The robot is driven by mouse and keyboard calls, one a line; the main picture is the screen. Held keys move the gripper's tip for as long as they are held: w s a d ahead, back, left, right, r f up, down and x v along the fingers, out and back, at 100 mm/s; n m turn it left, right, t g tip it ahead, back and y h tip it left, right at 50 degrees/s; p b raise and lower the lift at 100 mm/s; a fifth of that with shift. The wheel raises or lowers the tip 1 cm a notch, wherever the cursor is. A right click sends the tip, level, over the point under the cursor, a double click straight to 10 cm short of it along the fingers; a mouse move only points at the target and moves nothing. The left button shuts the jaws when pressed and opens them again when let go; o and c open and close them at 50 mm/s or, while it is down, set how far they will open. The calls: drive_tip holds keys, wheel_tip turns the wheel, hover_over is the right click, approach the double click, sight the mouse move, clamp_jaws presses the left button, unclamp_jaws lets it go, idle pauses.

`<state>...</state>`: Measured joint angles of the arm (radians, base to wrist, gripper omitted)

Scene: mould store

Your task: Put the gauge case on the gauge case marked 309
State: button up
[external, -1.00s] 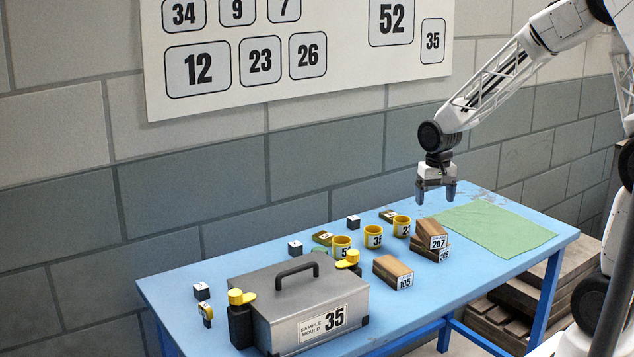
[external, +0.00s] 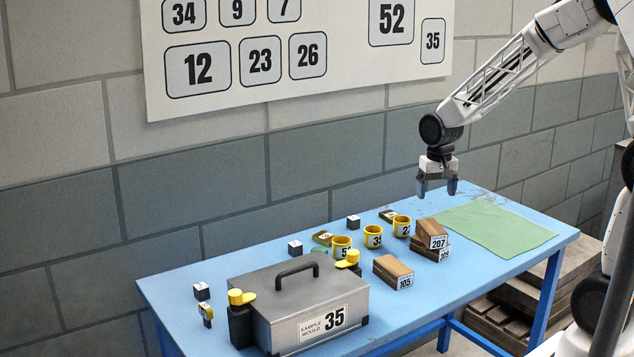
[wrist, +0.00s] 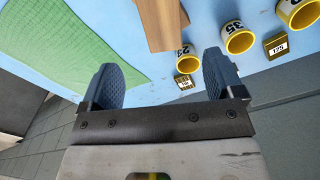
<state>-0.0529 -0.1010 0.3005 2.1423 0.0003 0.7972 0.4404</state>
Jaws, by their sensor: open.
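A brown gauge case marked 207 (external: 432,232) lies on top of another brown gauge case (external: 431,249), slightly askew. The lower case's label is partly covered and looks like 309, but is hard to read. A third brown gauge case marked 105 (external: 391,270) lies alone on the blue table to their left. My gripper (external: 437,190) is open and empty, pointing down above and behind the stack, clear of it. In the wrist view brown wood of a case (wrist: 162,22) shows beyond the spread fingers (wrist: 160,78).
Yellow numbered cups (external: 373,237) stand in a row left of the stack, with small dark blocks (external: 353,222) and green pieces (external: 322,238) behind. A large grey sample mould box marked 35 (external: 300,300) fills the front left. A green cloth (external: 495,228) lies flat at right.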

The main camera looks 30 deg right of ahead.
drive_tip(key=s+d+r+n+t, duration=0.1)
drive_tip(key=s+r, duration=0.3)
drive_tip(key=s, duration=0.5)
drive_tip(key=s+d+r+n, duration=0.1)
drive_tip(key=s+r, duration=0.4)
drive_tip(key=s, duration=0.3)
drive_tip(key=s+d+r+n+t, duration=0.1)
drive_tip(key=s+r, duration=0.3)
drive_tip(key=s, duration=0.5)
drive_tip(key=shift+s+d+r+n+t, duration=0.2)
drive_tip(key=shift+s+n+t, duration=0.15)
drive_tip(key=shift+n, duration=0.25)
idle(4.8)
